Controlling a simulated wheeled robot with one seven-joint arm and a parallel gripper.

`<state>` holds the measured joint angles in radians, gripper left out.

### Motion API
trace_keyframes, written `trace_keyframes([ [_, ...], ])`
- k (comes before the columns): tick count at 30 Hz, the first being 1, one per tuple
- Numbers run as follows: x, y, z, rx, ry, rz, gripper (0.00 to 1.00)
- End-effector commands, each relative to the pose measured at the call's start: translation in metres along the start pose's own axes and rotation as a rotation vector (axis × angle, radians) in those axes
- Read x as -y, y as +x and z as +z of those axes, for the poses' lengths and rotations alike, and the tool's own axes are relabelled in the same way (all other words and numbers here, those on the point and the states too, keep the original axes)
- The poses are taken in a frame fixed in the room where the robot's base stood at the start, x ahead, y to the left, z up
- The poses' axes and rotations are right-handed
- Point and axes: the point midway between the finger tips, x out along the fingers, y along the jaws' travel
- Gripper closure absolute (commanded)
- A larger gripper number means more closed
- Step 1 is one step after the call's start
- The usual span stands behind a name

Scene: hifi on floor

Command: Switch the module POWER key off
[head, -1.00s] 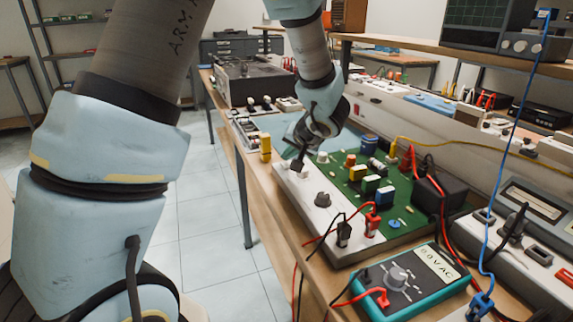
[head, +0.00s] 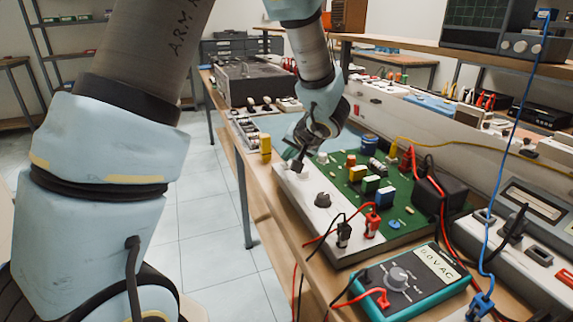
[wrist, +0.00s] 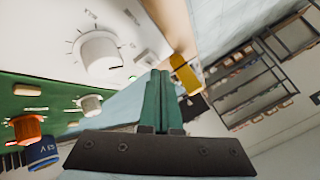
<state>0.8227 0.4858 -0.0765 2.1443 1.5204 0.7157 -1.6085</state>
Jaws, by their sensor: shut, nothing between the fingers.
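The module is a green circuit board (head: 345,185) with a white front panel (head: 312,212), lying on the wooden bench. My gripper (head: 298,164) is shut and empty, pointing down at the far-left end of the white panel. In the wrist view its closed fingers (wrist: 160,75) are at the panel's edge, beside a white knob with a printed scale (wrist: 98,52). A small pale part (wrist: 147,58) shows at the fingertips; it may be the POWER key, but its label and position cannot be read. Whether the fingertips touch it cannot be told.
A teal-edged meter (head: 410,283) stands in front of the module, with red and black leads plugged in. A black dial (head: 322,200) is on the panel. A yellow block (head: 265,144) stands beyond it. A black adapter (head: 447,197) and a grey supply (head: 535,235) are at right.

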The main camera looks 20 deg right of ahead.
Motion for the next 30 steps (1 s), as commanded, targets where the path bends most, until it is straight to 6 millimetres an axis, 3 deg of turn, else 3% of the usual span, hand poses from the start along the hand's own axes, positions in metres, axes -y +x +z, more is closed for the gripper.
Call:
trace_keyframes([
  [30,-0.0049,0.0070,0.0049,-0.001,0.000,0.000,1.00],
])
